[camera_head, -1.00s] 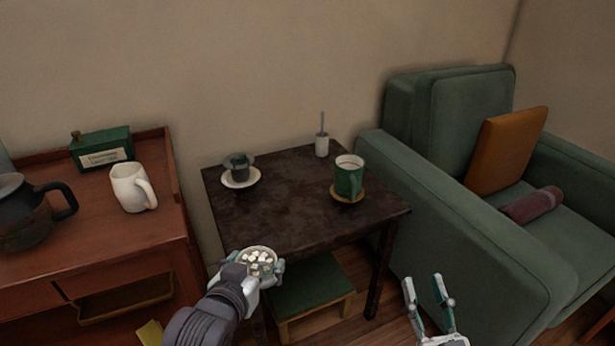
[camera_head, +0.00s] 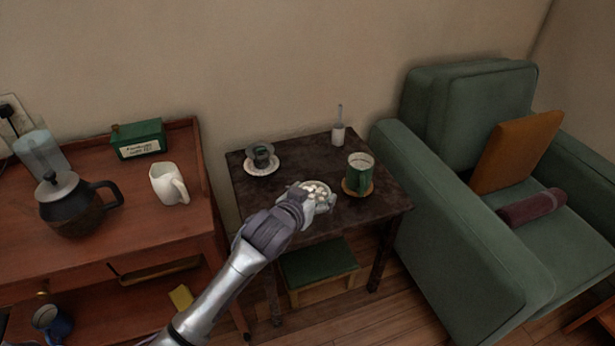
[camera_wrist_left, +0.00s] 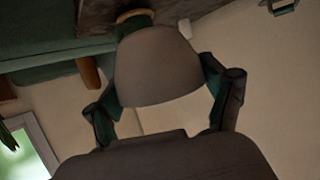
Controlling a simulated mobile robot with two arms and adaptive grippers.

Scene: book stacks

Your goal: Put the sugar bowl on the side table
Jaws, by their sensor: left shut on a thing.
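The sugar bowl (camera_head: 318,190), pale and filled with white cubes, is held in my left gripper (camera_head: 308,200) over the front middle of the side table. In the left wrist view the bowl (camera_wrist_left: 155,65) looks grey-brown and sits between the two fingers of my gripper (camera_wrist_left: 160,100). I cannot tell whether its base touches the table. The side table (camera_head: 358,212) is dark and square. My right gripper is out of view.
A white holder with a stick (camera_head: 338,134) stands at the table's back edge. A green armchair (camera_head: 440,220) is close on the right. The wooden cabinet (camera_head: 120,245) on the left bears a white jug (camera_head: 168,184) and coffee pot (camera_head: 72,208). A low green-topped stool (camera_head: 318,270) is under the table.

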